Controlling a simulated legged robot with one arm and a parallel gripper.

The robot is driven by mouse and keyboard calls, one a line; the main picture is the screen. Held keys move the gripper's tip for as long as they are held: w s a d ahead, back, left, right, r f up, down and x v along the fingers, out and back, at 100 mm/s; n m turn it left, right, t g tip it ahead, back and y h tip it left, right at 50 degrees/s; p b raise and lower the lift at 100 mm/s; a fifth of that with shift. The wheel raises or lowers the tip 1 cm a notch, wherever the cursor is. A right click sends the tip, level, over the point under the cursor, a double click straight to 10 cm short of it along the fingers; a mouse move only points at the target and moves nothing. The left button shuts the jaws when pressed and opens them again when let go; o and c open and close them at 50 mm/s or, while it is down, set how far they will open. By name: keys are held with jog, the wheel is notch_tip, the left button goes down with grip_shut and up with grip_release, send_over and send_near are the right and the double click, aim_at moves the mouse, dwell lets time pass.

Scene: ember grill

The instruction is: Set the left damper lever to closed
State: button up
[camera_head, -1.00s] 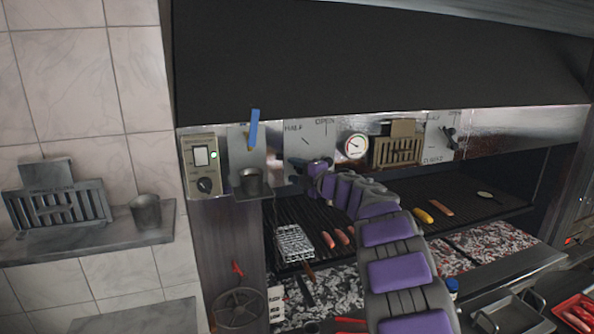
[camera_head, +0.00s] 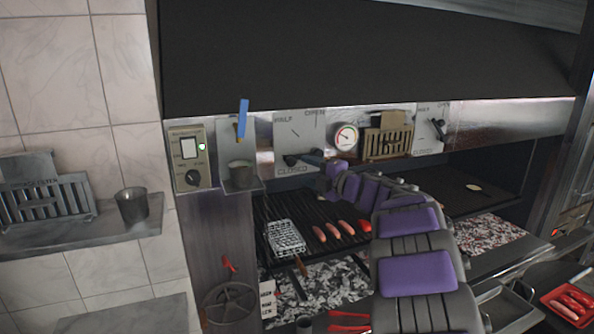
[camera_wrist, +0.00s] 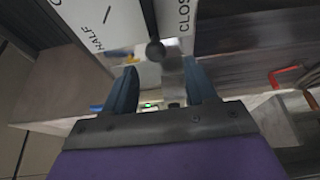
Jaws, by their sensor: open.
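The left damper plate (camera_head: 302,133) carries OPEN at top right, HALF at upper left and CLOSED at the bottom. Its dark lever ends in a round knob (camera_head: 289,160), just above and left of the CLOSED label. In the wrist view the lever's knob (camera_wrist: 155,51) lies between HALF and CLOSED, nearer CLOSED. My gripper (camera_head: 311,157) is beside the lever, partly hiding it. In the wrist view my gripper (camera_wrist: 160,82) is open, its blue fingers to either side of the knob, with visible gaps. Contact with the lever cannot be told.
A gauge (camera_head: 346,137) and a brass vent (camera_head: 387,137) sit right of the plate, then a second damper lever (camera_head: 438,129). Sausages (camera_head: 334,232) and a wire basket (camera_head: 285,240) lie on the grill below.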

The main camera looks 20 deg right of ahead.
jog(key=v, duration=0.7)
jog(key=shift+s+b, duration=0.2)
jog(key=shift+b, duration=0.2)
jog(key=shift+d, duration=0.1)
jog(key=s+d+f+m+h+b, duration=0.4)
jog(key=d+m+h+b, duration=0.15)
jog(key=m+h, duration=0.7)
jog(key=s+a+f+m+g+h+b, duration=0.1)
jog(key=s+a+f+m+g+b, duration=0.2)
jog(key=s+f, duration=0.4)
jog(key=s+a+f+m+g+h+b, duration=0.1)
jog(key=s+f+m+g+b, duration=0.1)
jog(key=s+f+m+g, duration=0.45)
jog(key=s+a+f+g+y+b, duration=0.2)
jog(key=s+a+f, duration=0.5)
jog(key=s, duration=0.3)
jog(key=s+a+f+g+y+b, duration=0.2)
jog(key=s+a+f, duration=0.4)
jog(key=s+f, duration=0.3)
jog(key=s+a+f+m+g+y+b, duration=0.1)
jog(key=s+a+f+g+y+b, duration=0.1)
jog(key=s+a+f, duration=0.5)
jog(key=s+f+g+y, duration=0.1)
jog(key=s+g, duration=0.1)
jog(key=s, duration=0.2)
jog(key=shift+s+a+b, duration=0.3)
jog(key=shift+s, duration=0.05)
